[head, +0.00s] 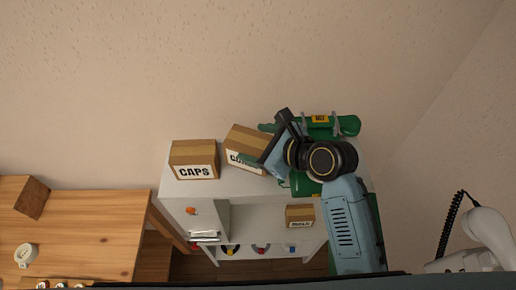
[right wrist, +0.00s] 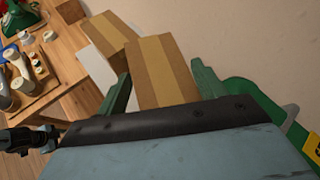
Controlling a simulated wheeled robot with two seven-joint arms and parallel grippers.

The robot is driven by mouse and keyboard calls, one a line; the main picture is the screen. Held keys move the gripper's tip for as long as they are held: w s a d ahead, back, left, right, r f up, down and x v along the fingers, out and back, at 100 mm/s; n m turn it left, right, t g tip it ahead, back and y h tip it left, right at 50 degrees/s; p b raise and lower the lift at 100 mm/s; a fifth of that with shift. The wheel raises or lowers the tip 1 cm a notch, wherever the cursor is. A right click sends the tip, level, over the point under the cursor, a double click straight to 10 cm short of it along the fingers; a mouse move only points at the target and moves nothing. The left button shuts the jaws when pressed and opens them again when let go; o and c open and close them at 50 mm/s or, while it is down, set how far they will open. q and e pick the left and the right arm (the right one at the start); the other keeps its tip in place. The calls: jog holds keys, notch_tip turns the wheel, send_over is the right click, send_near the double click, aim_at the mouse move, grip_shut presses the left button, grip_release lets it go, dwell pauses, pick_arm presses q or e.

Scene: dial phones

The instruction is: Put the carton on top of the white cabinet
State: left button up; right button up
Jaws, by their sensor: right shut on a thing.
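My right gripper (head: 258,143) is shut on a brown carton (head: 242,140) with a tape strip and a partly hidden label. In the right wrist view the carton (right wrist: 163,68) sits between the two green fingers. The white cabinet (head: 232,184) stands below it, and the carton is over or on the cabinet's top, turned at an angle. I cannot tell whether its bottom touches the top.
A carton marked CAPS (head: 194,160) stands on the cabinet's left end, close beside the held one. Green objects (head: 336,125) with a yellow label lie at the right end. A smaller box (head: 300,215) is on a lower shelf. A wooden table (head: 90,225) stands left.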

jog(key=shift+f, duration=1.35)
jog(key=o, duration=1.4)
jog(key=shift+f, duration=0.1)
jog(key=v, duration=1.2)
jog(key=shift+s, duration=0.1)
